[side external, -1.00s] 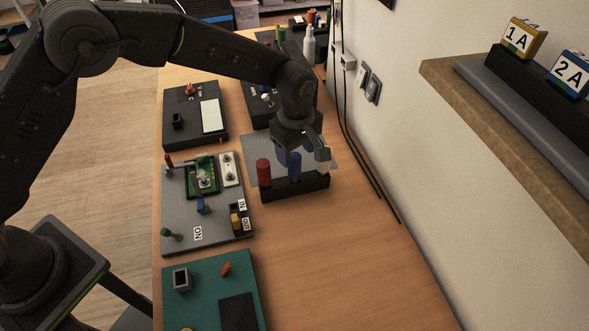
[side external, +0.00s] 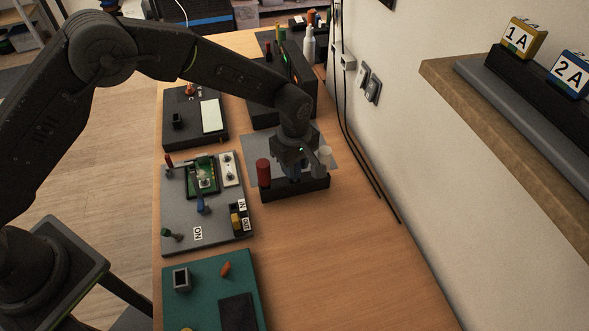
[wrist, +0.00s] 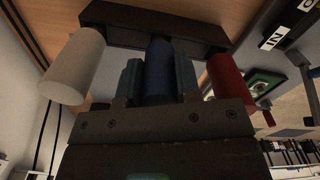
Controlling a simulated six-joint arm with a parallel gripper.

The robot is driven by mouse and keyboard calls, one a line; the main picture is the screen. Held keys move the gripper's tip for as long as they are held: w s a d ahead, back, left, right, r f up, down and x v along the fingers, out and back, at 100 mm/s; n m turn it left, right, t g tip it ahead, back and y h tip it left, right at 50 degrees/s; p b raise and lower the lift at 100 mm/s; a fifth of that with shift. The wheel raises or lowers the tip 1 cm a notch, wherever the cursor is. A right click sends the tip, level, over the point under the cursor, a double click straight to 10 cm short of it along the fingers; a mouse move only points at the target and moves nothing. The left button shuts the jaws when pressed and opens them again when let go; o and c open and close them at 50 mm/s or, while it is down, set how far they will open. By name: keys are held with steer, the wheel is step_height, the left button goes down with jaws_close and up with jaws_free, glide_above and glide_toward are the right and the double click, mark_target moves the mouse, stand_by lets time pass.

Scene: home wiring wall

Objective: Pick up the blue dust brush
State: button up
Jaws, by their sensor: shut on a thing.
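The blue dust brush (wrist: 158,68) shows in the wrist view as a blue cylinder standing in the middle of a black holder (wrist: 120,27). My gripper (wrist: 158,82) is shut on it, one finger on each side. In the side view my gripper (side external: 296,172) is low over the black holder (side external: 310,190), and the brush is mostly hidden behind the fingers. The red cylinder (side external: 263,172) stands to its left and the white cylinder (side external: 324,157) to its right. Both also show in the wrist view, white (wrist: 75,65) and red (wrist: 227,80).
A grey panel (side external: 178,210) with switches and a circuit board lies left of the holder. A green board (side external: 215,285) lies nearer. Dark boxes stand behind. Black cables run along the wall at the right. The tabletop (side external: 340,260) in front of the holder is clear.

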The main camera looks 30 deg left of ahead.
steer(key=c, duration=0.3)
steer(key=shift+r, duration=0.4)
step_height(320, 180, up, 4)
steer(key=shift+f, duration=0.2)
steer(key=a+r, duration=0.6)
steer(key=a, duration=0.6)
steer(key=shift+s+a+f+m, duration=0.25)
steer(key=shift+s+a+m, duration=1.45)
steer(key=shift+m, duration=1.3)
steer(key=shift+s+a+f+m, duration=0.25)
steer(key=shift+s+a+m, duration=1)
steer(key=shift+a+m, duration=1.3)
steer(key=shift+s+a+f+m, duration=0.25)
steer(key=shift+s+a+m, duration=1.2)
steer(key=shift+m, duration=2)
steer(key=shift+d, duration=0.1)
